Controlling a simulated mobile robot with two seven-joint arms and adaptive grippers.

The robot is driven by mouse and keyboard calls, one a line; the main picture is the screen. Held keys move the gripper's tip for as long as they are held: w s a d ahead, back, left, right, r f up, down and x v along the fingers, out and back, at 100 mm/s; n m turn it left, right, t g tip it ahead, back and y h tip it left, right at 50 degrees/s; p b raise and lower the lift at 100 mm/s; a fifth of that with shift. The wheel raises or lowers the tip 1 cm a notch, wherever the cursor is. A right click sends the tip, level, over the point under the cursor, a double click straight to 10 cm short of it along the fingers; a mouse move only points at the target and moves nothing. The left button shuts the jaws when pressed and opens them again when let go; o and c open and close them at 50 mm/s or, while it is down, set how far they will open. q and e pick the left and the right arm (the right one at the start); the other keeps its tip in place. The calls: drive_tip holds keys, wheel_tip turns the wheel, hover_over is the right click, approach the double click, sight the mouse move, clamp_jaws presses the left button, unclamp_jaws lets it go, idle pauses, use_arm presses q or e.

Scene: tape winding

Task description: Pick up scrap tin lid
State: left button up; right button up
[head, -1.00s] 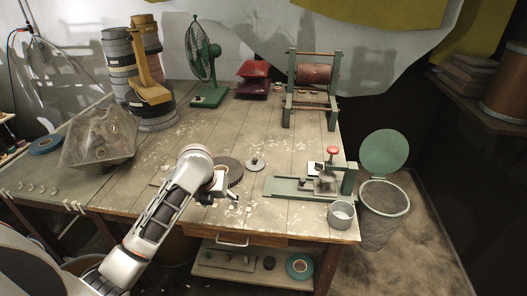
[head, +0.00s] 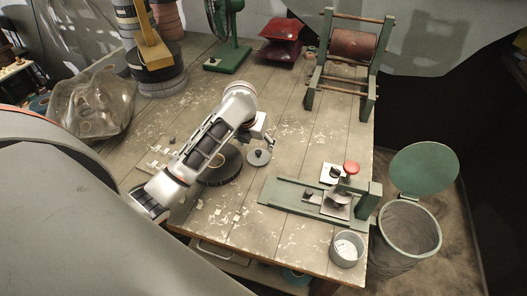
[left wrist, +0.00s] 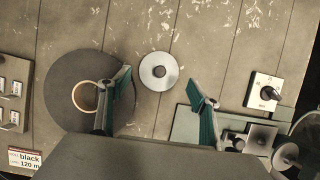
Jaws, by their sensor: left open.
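The scrap tin lid (head: 258,157), a small round grey metal disc with a dark knob, lies flat on the wooden bench. It also shows in the left wrist view (left wrist: 159,71), knob towards the camera. My left gripper (head: 269,142) is above the bench, close to the lid. In the left wrist view its two green-padded fingers (left wrist: 160,80) are apart and empty, with the lid between and slightly beyond their tips. The open metal tin (head: 347,248) stands at the bench's front right corner, with pale scraps inside. My right gripper is not in view.
A dark round disc (head: 222,168) with a tan ring lies left of the lid, partly hidden by my arm. Bare bench (head: 290,110) lies behind.

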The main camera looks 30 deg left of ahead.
sight(258, 153)
use_arm(q)
drive_tip(key=x, duration=0.3)
drive_tip(key=s+x, duration=0.1)
drive_tip(key=x, duration=0.1)
drive_tip(key=shift+w+d+f, duration=0.1)
drive_tip(key=shift+d+f, duration=0.05)
drive_tip(key=shift+f, duration=0.35)
drive_tip(key=shift+w+f, duration=0.25)
drive_tip(key=shift+f, duration=0.2)
drive_tip(key=c, duration=0.6)
